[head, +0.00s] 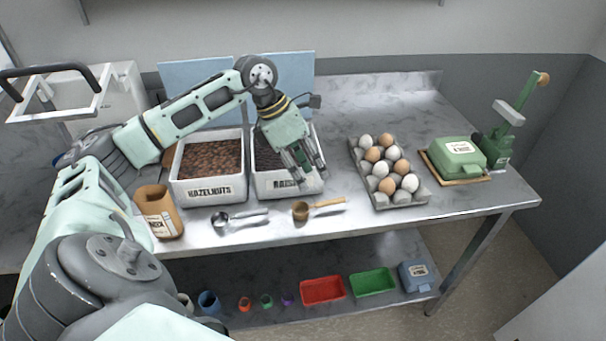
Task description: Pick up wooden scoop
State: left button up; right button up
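The wooden scoop (301,212) lies on the metal table near its front edge, its light handle reaching right. My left gripper (308,184) hangs above and just behind the scoop, over the front right part of the raisins bin (263,189). Its fingers point down and look apart, with nothing seen between them. It appears clear of the scoop. The gripper hides part of the raisins bin and its label. My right gripper is not in view.
A metal scoop (222,219) lies left of the wooden one. The hazelnuts bin (210,191) and a brown paper bag (160,222) stand further left. Trays, including a red one (322,290), sit below.

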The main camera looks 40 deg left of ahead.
aim_at(300, 210)
pick_arm(q)
jog(key=x, duration=0.3)
jog(key=shift+d+f+p, duration=0.25)
jog(key=shift+f+p, duration=0.1)
jog(key=shift+w+d+f, duration=0.15)
jog(key=shift+d+f, duration=0.1)
jog(key=shift+f, duration=0.3)
jog(key=p+x, duration=0.1)
jog(key=x, duration=0.4)
jog(key=shift+f, duration=0.1)
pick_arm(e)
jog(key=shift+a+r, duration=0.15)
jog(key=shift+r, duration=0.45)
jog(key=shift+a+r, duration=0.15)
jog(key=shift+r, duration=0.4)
pick_arm(q)
jog(key=shift+c, duration=0.5)
grip_shut()
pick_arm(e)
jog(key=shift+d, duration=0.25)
